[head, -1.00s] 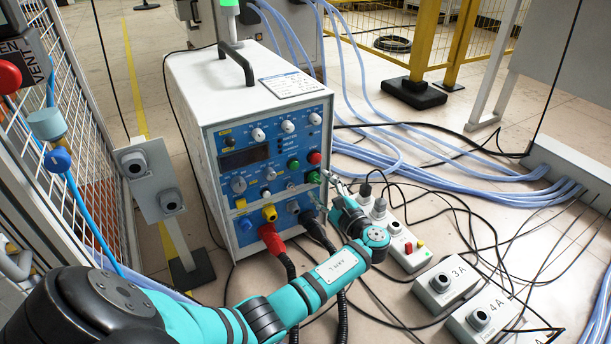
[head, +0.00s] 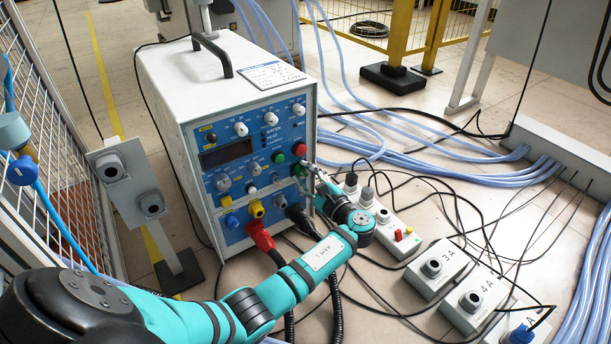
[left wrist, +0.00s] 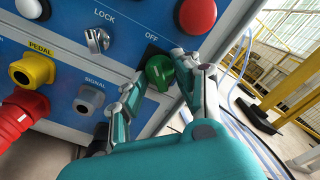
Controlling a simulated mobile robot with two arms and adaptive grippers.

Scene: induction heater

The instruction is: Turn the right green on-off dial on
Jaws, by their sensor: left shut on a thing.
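The heater box (head: 160,70) has a blue front panel. Its green on-off dial (head: 297,170) sits on the right side of the panel, below a red button (head: 299,149). In the left wrist view the green dial (left wrist: 158,70) shows beneath the printed word OFF. My left gripper (head: 308,180) is at the panel's right edge. Its fingers (left wrist: 158,82) are shut on the dial, one on each side. The fingers hide part of the dial, and I cannot tell its exact setting. My right gripper is in neither view.
A silver LOCK key switch (left wrist: 97,40) sits left of the dial. A yellow plug (head: 256,209) and a red plug (head: 259,236) stick out lower on the panel. A white power strip (head: 395,225) and cables lie on the floor at right.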

